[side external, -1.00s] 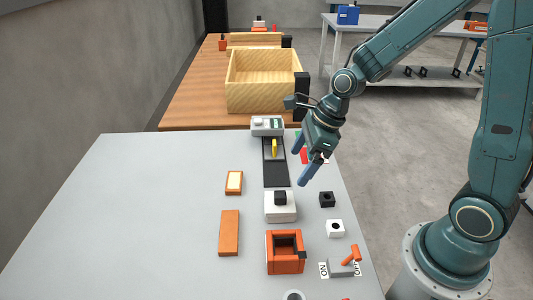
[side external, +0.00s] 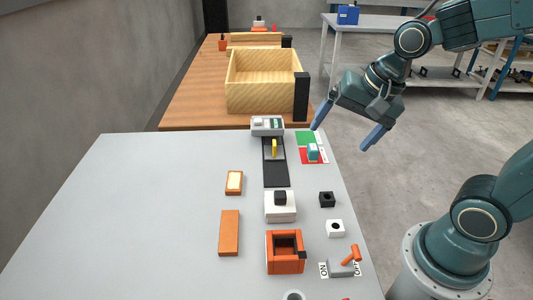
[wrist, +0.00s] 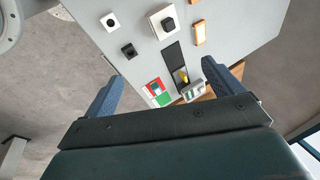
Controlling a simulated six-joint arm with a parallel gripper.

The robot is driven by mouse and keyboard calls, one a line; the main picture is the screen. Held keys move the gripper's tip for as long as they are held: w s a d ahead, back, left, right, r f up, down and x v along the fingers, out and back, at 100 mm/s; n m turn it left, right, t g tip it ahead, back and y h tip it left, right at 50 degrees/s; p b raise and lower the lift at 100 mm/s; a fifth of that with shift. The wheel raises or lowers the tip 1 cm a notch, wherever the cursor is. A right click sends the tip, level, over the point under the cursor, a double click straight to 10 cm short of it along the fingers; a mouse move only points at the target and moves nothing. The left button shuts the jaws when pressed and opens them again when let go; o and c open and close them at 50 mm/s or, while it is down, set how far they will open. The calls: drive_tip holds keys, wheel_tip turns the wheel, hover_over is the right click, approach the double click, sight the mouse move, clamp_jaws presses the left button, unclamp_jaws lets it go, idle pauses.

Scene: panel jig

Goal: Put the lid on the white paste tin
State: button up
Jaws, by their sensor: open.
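A white square block (side external: 280,209) with a black knob (side external: 280,197) on top stands mid-table; it also shows at the top of the wrist view (wrist: 163,22). It looks like the white tin with a knobbed lid on it, but I cannot see a seam. A small orange tray with a pale filling (side external: 234,182) lies to its left, and a flat orange slab (side external: 229,232) lies nearer. I cannot tell whether either is a tin or lid. My gripper (side external: 340,137) is open and empty, raised above and beyond the table's right edge, apart from everything.
A red-green mat (side external: 309,146) with a small teal-topped box, a grey device (side external: 267,126) and a black strip (side external: 276,174) are at the back. Table left is clear.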

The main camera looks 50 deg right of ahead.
drive_tip(key=s+d+r+n+t+h, duration=0.1)
drive_tip(key=s+r+n, duration=0.3)
drive_tip(key=s+n, duration=0.4)
drive_tip(key=shift+s+r+n, duration=0.3)
drive_tip(key=shift+s+n, duration=0.05)
drive_tip(key=shift+n, duration=1.15)
drive_tip(key=shift+d, duration=0.1)
